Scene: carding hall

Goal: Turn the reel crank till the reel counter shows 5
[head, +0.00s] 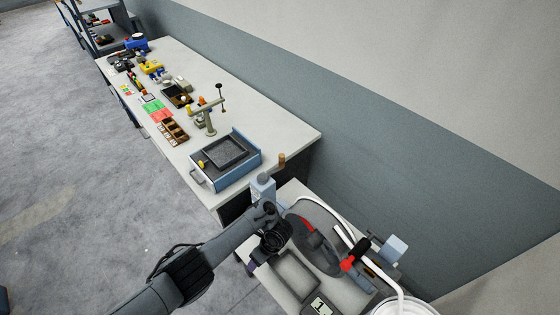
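A grey round disc, which looks like the reel (318,246), stands on the small pale table at the lower right and has a red patch on its face. A red and black part, which looks like the crank handle (355,256), sits to the right of the disc. A dark counter box (320,306) at the bottom edge shows what reads as 1. My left arm comes in from the lower left. Its gripper (273,245) is at the left of the disc, apart from the red and black part. Its fingers are too dark and small to read. My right gripper is not in view.
A grey tray (296,275) lies in front of the disc. A white hose (345,222) curves behind it, and a white coil (402,309) is at the bottom. A pale blue block (393,249) stands at right. The long bench (272,128) holds a blue box (222,180) and several tools.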

